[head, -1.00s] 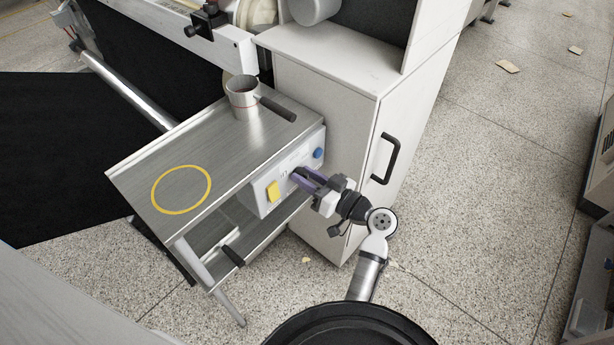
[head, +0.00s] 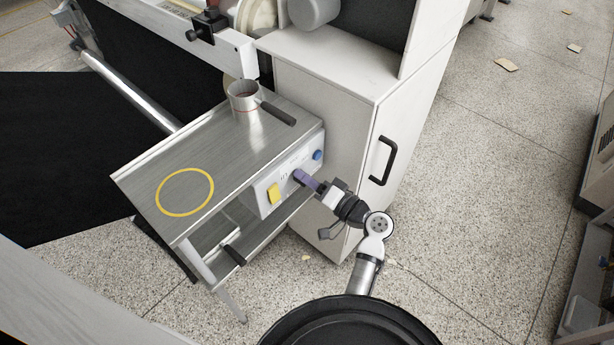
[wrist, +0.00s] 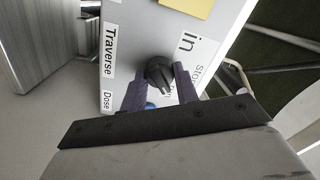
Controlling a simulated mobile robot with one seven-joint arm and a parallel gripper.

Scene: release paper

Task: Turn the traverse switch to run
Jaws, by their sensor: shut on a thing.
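The traverse switch is a round black knob (wrist: 159,72) on a pale control box (head: 283,187), beside a "Traverse" label in the wrist view. My gripper (head: 298,176) has its purple fingers at the box's front face in the head view. In the wrist view my gripper (wrist: 160,77) has one finger on each side of the knob, shut on it. The knob's ridge slants towards the lower right of the picture. A "stop" label shows to its right; lettering below that is partly hidden by a finger. In the head view the fingers mostly hide the knob.
A yellow square (head: 273,194) and a blue button (head: 318,155) flank the switch on the box. A metal cup (head: 244,99) stands on the steel table (head: 225,150) above. A white cabinet (head: 345,150) with a black handle is close to my arm.

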